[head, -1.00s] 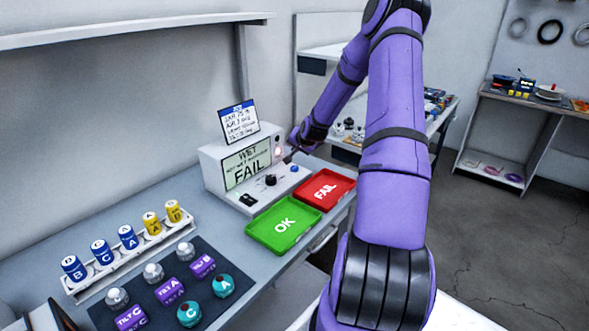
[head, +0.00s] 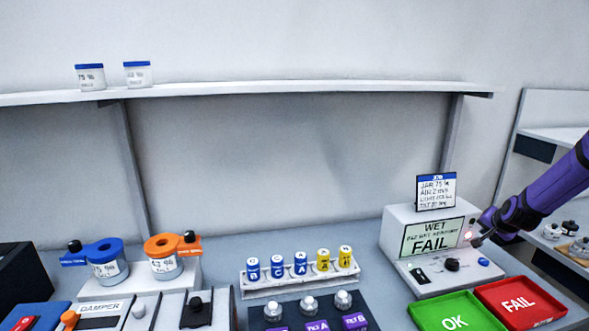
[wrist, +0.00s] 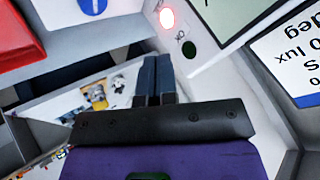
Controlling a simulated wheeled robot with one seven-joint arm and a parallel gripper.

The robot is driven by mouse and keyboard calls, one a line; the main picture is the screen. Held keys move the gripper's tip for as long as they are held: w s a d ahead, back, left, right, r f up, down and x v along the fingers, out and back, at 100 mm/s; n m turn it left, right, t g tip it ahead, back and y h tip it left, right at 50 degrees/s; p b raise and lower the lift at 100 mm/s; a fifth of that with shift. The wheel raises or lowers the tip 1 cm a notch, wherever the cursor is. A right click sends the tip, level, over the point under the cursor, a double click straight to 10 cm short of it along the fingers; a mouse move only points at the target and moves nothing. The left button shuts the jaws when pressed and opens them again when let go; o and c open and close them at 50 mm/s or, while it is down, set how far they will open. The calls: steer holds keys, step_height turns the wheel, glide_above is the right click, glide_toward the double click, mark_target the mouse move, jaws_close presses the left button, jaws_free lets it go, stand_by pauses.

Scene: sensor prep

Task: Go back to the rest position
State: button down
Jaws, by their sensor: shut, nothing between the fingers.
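My gripper (head: 478,241) is at the right side of the front of the white test box (head: 400,222) in the head view, close to a lit red lamp (head: 468,236). In the wrist view my gripper's dark fingers (wrist: 155,80) are together with nothing between them. The lamp (wrist: 167,20) glows in the wrist view, apart from the fingers. The box's screen (head: 432,238) reads WET and FAIL. My purple arm enters from the right edge of the head view.
A green OK tray (head: 482,322) and a red FAIL tray (head: 545,315) lie before the box. A rack (head: 300,284) of blue and yellow cylinders stands left of it. A wall shelf (head: 300,86) runs above. Orange and blue jar holders stand at the left.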

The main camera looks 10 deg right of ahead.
steer(key=s+a+r+n+g, duration=0.1)
steer(key=s+a+r+n, duration=0.35)
steer(key=a+r, duration=0.7)
steer(key=s+a+r+n+g, duration=0.1)
steer(key=s+a+r+n, duration=0.3)
steer(key=a+r, duration=0.8)
steer(key=s+a+r+n+y, duration=0.1)
steer(key=s+a+r, duration=0.1)
steer(key=s+a, duration=0.3)
steer(key=s+a+r+n+y, duration=0.1)
steer(key=s+a, duration=0.3)
steer(key=s, duration=0.8)
steer(key=s+a+r+n+g, duration=0.1)
steer(key=s+a+r, duration=0.1)
steer(key=s+a, duration=0.3)
steer(key=s, duration=0.4)
steer(key=shift+s+a+r+y, duration=0.3)
steer(key=shift+a+y, duration=0.05)
steer(key=shift+y, duration=0.05)
